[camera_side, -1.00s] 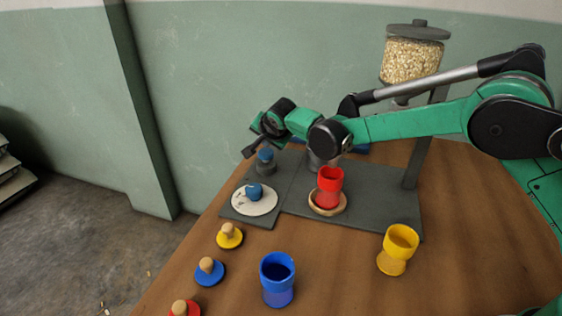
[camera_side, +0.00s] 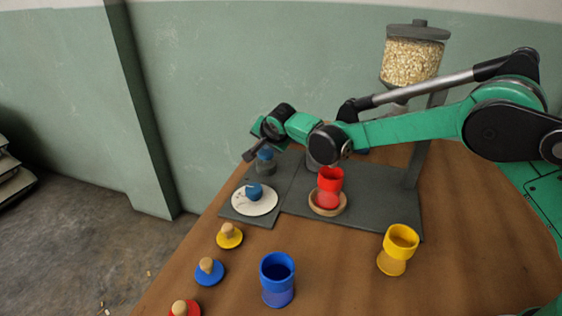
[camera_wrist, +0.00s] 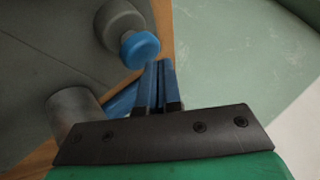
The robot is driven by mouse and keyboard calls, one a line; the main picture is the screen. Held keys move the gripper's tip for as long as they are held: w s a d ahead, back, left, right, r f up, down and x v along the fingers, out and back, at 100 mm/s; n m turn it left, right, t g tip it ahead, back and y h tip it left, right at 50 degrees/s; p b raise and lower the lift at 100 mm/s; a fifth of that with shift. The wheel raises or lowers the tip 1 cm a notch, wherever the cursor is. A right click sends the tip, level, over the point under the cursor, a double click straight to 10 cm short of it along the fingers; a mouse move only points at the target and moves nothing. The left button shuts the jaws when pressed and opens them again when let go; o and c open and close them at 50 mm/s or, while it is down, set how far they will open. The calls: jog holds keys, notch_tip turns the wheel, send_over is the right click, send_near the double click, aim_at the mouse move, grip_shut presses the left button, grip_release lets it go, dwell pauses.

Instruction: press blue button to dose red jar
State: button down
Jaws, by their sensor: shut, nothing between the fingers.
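The red jar (camera_side: 330,188) stands upright in a wooden ring on the grey base, in the middle of the side view. A blue button (camera_side: 265,154) tops a grey post at the back left of the base. It also shows as a blue cap on a grey cylinder in the wrist view (camera_wrist: 140,48). My gripper (camera_side: 251,155) is beside and close to that button in the side view; contact cannot be told. In the wrist view my blue fingers (camera_wrist: 158,70) are together and empty, just right of and below the cap.
A hopper of grain (camera_side: 411,62) stands at the back right. A white disc (camera_side: 264,205) with a blue knob sits at the base's left. A blue jar (camera_side: 277,280), a yellow jar (camera_side: 397,250) and knobbed lids (camera_side: 209,271) stand in front.

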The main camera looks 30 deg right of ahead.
aim_at(266, 154)
jog(key=shift+f, duration=0.95)
dwell(0.7)
jog(key=shift+r, duration=1.4)
jog(key=shift+r, duration=2.5)
jog(key=shift+s, duration=0.1)
jog(key=s+d+r+n+y, duration=0.2)
jog(key=s+r, duration=0.2)
jog(key=s, duration=0.3)
jog(key=s+d+r+n+y, duration=0.1)
jog(key=s+d+r, duration=0.1)
jog(key=s+r, duration=0.35)
jog(key=s+d+f+n+g, duration=0.1)
jog(key=s+d+f+n, duration=0.2)
jog(key=s, duration=0.5)
jog(key=s+d+f+n+g+h, duration=0.1)
jog(key=s+d+f+n, duration=0.2)
jog(key=s, duration=0.4)
notch_tip(266, 154, down, 2)
jog(key=shift+s+f+n+h, duration=0.1)
jog(key=shift+s+n+h, duration=0.25)
jog(key=shift+n, duration=0.55)
